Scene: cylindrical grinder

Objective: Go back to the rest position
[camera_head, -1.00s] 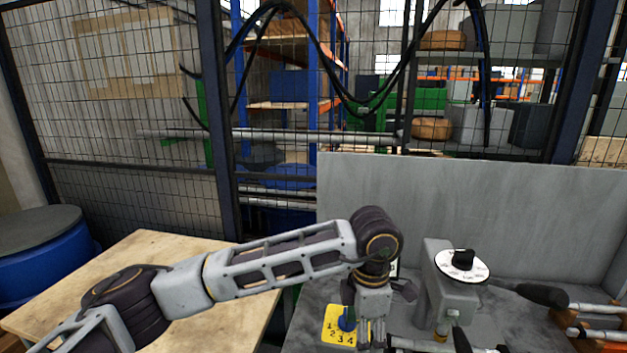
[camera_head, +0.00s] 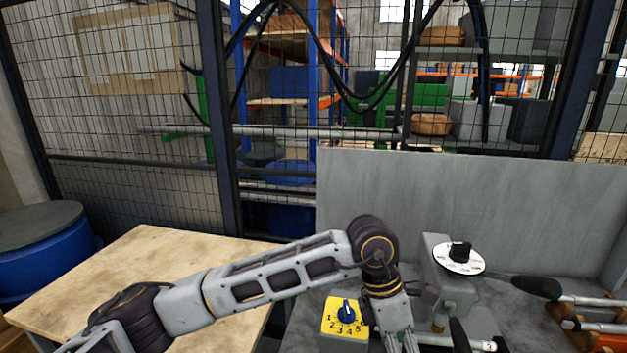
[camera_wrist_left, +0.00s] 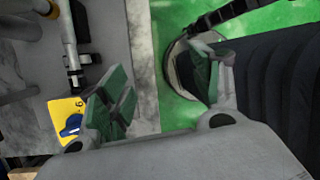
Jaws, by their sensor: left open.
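My left arm comes in from the left in the head view and bends down over the grinder. My left gripper (camera_wrist_left: 165,95) shows in the left wrist view with its two green-padded fingers spread apart and nothing between them. In the head view its fingertips are cut off by the bottom edge. A yellow plate with a blue selector knob (camera_head: 346,313) is just left of the gripper; it also shows in the left wrist view (camera_wrist_left: 70,125). My right gripper is not in view.
The grinder carries a white dial with a black knob (camera_head: 459,256) and black-handled levers (camera_head: 536,287) at right. A grey panel (camera_head: 470,195) stands behind. A wooden table (camera_head: 150,255) is left, with a blue drum (camera_head: 45,250) beyond it. Mesh fencing (camera_head: 130,140) closes the back.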

